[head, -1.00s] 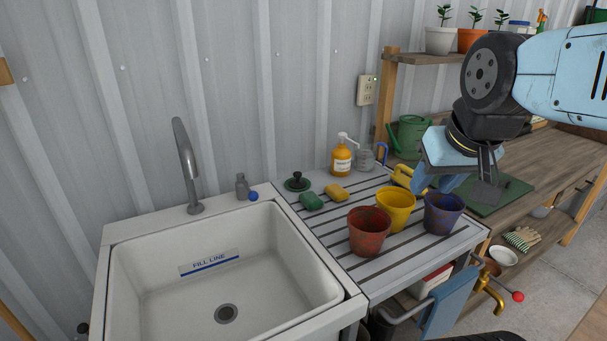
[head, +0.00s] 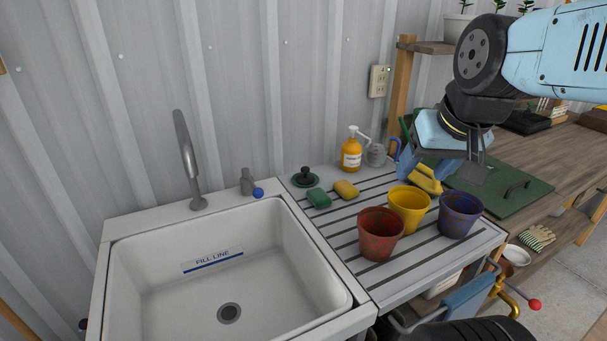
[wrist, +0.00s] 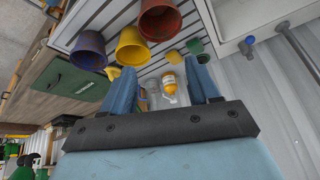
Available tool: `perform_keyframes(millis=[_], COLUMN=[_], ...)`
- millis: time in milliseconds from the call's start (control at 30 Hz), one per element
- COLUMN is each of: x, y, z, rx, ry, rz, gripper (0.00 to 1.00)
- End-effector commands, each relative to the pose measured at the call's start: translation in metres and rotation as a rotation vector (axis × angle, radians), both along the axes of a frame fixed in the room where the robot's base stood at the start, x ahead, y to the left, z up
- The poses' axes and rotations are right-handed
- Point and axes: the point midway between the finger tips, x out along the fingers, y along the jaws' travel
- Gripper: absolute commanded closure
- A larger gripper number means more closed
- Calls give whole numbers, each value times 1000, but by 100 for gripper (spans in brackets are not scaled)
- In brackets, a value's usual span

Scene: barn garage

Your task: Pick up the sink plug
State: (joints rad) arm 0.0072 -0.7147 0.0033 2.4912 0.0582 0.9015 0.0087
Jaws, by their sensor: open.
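The sink plug, a green disc with a black knob (head: 305,178), lies on the back left of the slatted drainboard (head: 385,283), beside the basin. In the wrist view it is hard to make out near the right finger. My gripper (head: 428,170) is open and empty. In the head view it hangs to the right of the plug, above the drainboard's right side and apart from the plug. The wrist view shows both blue fingers (wrist: 162,85) spread, with the orange soap bottle (wrist: 169,82) seen between them.
A green sponge (head: 319,199) and yellow sponge (head: 346,189) lie close to the plug. A soap bottle (head: 351,155) and grey jar (head: 376,154) stand behind. The sink (head: 215,265) is at left.

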Motion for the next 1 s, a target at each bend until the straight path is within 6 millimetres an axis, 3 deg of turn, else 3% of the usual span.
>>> perform_keyframes(millis=[600, 1000], x=[94, 171], y=[74, 103], z=[-39, -68], rx=[571, 937], ry=[298, 483], rz=[-334, -633], gripper=[40, 40])
